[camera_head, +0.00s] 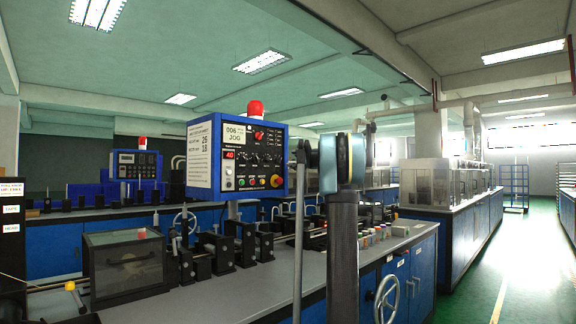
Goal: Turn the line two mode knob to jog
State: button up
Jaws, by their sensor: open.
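A blue control box with a dark front panel (253,145) stands on a post above the near bench. A similar smaller control box (137,166) stands on the far bench at left. I cannot read which box belongs to line two. My gripper is not in view.
A clear-sided box (124,265) and black rollers (222,250) sit on the near bench. The green aisle (530,260) at right is free.

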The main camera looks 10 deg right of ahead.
jog(key=shift+v, duration=0.95)
jog(key=shift+a, duration=0.1)
jog(key=s+a+f+n+g+h, duration=0.1)
jog(key=s+a+f+n+g, duration=0.3)
jog(key=s+f, duration=0.5)
jog(key=s+a+f+n+g+h, duration=0.1)
jog(key=s+a+f+n, duration=0.1)
jog(key=s+a+f, duration=0.65)
jog(key=s+a+f+n+g+h, duration=0.1)
jog(key=s+a+f+n+g, duration=0.25)
jog(key=s, duration=0.85)
jog(key=s+d+f+n+g+h, duration=0.1)
jog(key=s+d+f+n+h, duration=0.1)
jog(key=s+f, duration=0.9)
jog(key=s+d+f+n+g+h, duration=0.1)
jog(key=s+d+f+n+h, duration=0.2)
jog(key=s+f, duration=0.8)
jog(key=s+d+f+n+g+h, duration=0.2)
jog(key=s+d+f, duration=0.2)
jog(key=s+f, duration=0.7)
notch_tip(320, 180, down, 3)
jog(key=shift+s+r+n+h, duration=0.2)
jog(key=shift+s+n+h, duration=0.05)
jog(key=shift+n+h, duration=0.1)
jog(key=shift+d, duration=0.15)
